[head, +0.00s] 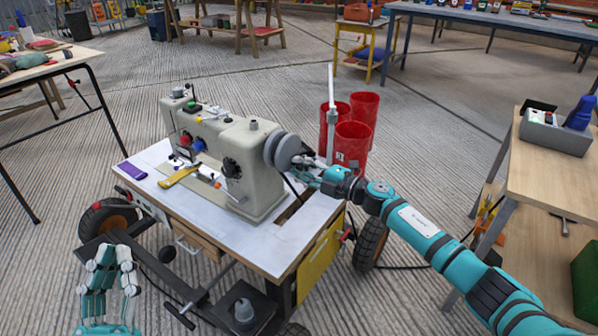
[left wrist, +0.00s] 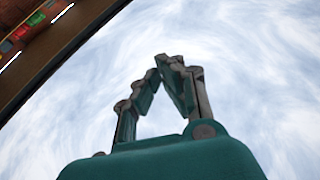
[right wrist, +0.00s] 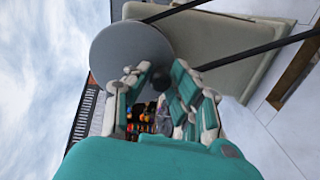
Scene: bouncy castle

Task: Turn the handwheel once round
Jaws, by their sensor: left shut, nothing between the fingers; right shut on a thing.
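The sewing machine (head: 220,150) stands on a white-topped wheeled table. Its grey handwheel (head: 287,152) is on the machine's right end; the handwheel (right wrist: 125,45) fills the upper left middle of the right wrist view as a grey disc. My right gripper (head: 308,166) is at the wheel's right face. In the right wrist view its fingers (right wrist: 160,85) are closed around a small dark knob (right wrist: 161,81) in front of the disc. My left gripper (head: 110,258) is at the lower left, away from the machine; its fingertips (left wrist: 170,62) meet with nothing between them.
On the white tabletop (head: 265,236) lie a purple item (head: 132,171) and a yellow tool (head: 180,175). Red bins (head: 354,146) stand behind the table. A wooden bench (head: 555,165) with a grey box is at the right. Open floor lies between.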

